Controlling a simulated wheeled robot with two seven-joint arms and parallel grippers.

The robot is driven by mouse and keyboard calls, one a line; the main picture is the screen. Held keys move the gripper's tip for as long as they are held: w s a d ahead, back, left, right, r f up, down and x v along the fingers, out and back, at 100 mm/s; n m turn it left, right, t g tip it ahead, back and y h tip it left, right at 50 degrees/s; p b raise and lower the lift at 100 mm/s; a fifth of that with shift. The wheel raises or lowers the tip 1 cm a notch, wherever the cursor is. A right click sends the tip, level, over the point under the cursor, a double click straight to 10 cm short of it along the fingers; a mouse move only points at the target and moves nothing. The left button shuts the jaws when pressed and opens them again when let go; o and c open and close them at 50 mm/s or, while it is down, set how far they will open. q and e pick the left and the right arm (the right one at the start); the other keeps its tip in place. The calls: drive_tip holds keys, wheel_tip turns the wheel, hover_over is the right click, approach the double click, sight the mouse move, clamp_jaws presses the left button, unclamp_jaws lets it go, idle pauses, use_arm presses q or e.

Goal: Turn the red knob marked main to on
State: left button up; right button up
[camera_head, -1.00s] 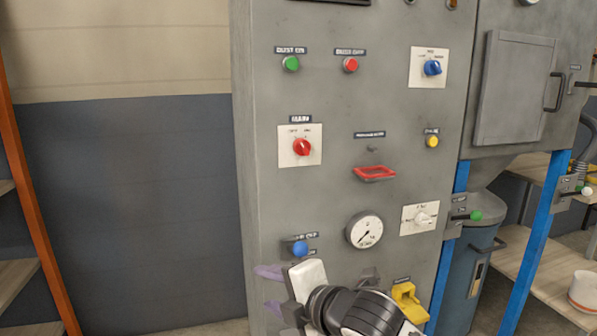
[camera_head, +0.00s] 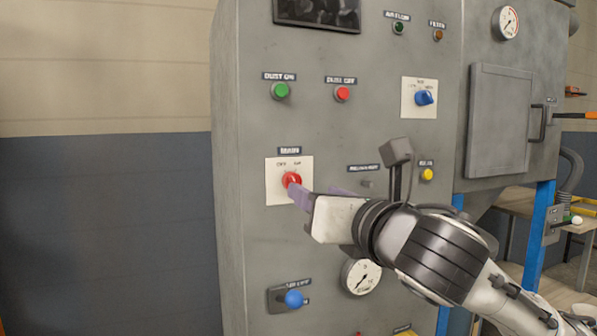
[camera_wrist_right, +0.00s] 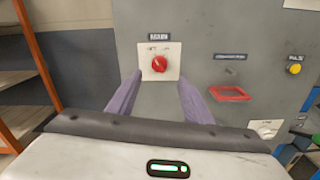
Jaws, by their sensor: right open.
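The red knob marked main (camera_head: 291,180) sits on a white square plate (camera_head: 276,194) on the grey cabinet. It also shows in the right wrist view (camera_wrist_right: 159,64), centred ahead of the fingers, with its pointer line slanted. The small position words on the plate are too blurred to read surely. My right gripper (camera_head: 318,192) is open, its purple fingers pointing at the cabinet. In the head view one fingertip overlaps the lower edge of the knob. In the right wrist view (camera_wrist_right: 152,92) the fingers are spread on either side below the knob, with nothing between them. My left gripper is out of view.
Above the knob are a green button (camera_head: 280,91) and a red button (camera_head: 342,94). A blue knob (camera_head: 424,98) and a yellow button (camera_head: 427,174) are to the right. A red-framed slot (camera_wrist_right: 230,93) protrudes right of my fingers. A blue-ended control (camera_head: 293,298) and a gauge (camera_head: 362,276) are below.

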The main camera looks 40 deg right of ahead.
use_arm(q)
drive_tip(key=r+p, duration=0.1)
drive_tip(key=p, duration=0.1)
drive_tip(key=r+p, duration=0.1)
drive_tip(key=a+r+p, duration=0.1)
drive_tip(key=p, duration=0.1)
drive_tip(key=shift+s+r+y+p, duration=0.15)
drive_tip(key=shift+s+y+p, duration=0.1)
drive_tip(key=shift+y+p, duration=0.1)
use_arm(e)
drive_tip(key=x, duration=0.8)
drive_tip(key=shift+w, duration=0.25)
drive_tip(key=shift+c, duration=0.3)
drive_tip(key=c, duration=1)
